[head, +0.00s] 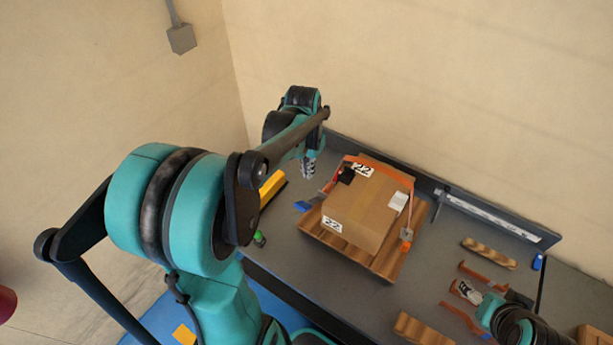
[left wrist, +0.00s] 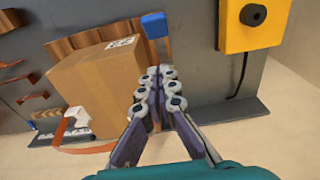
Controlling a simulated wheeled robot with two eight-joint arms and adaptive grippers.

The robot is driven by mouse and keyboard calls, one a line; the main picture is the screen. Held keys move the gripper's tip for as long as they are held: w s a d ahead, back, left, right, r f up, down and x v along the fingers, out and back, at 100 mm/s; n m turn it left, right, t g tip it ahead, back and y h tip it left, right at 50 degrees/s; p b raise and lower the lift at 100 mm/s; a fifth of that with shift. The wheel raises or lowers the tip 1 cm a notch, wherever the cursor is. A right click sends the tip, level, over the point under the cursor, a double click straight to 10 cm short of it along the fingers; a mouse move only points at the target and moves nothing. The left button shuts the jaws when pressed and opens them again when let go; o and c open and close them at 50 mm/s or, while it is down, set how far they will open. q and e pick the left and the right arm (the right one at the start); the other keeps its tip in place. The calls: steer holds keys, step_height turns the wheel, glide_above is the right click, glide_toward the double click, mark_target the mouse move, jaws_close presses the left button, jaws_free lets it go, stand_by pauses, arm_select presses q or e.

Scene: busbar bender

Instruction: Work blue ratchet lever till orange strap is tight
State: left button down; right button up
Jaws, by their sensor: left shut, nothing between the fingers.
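A brown cardboard box (head: 365,205) marked 22 sits on a wooden pallet (head: 330,238) on the grey bench. An orange strap (head: 404,219) runs over it. The blue ratchet lever (head: 302,206) sticks out at the box's left side; its blue end also shows in the left wrist view (left wrist: 154,25). My left gripper (head: 308,168) is above and behind the lever, apart from it. In the left wrist view its fingers (left wrist: 160,84) are together and empty, with the blue end beyond their tips.
A yellow box with a black knob (left wrist: 254,15) stands beside the lever; its yellow side also shows in the head view (head: 272,187). A low grey rail (head: 490,214) runs along the wall side. Several copper-coloured bars (head: 489,253) lie at the right.

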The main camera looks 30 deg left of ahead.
arm_select(q)
steer(key=b, duration=0.2)
glide_above(305, 204)
steer(key=w, duration=0.3)
step_height(305, 204, down, 8)
steer(key=shift+s+a+r, duration=0.1)
steer(key=shift+s+a, duration=0.05)
steer(key=shift+s+f, duration=0.75)
steer(key=shift+f, duration=0.25)
steer(key=shift+s+f, duration=0.4)
steer(key=shift+s, duration=0.15)
steer(key=shift+f, duration=0.1)
steer(key=shift+s, duration=0.1)
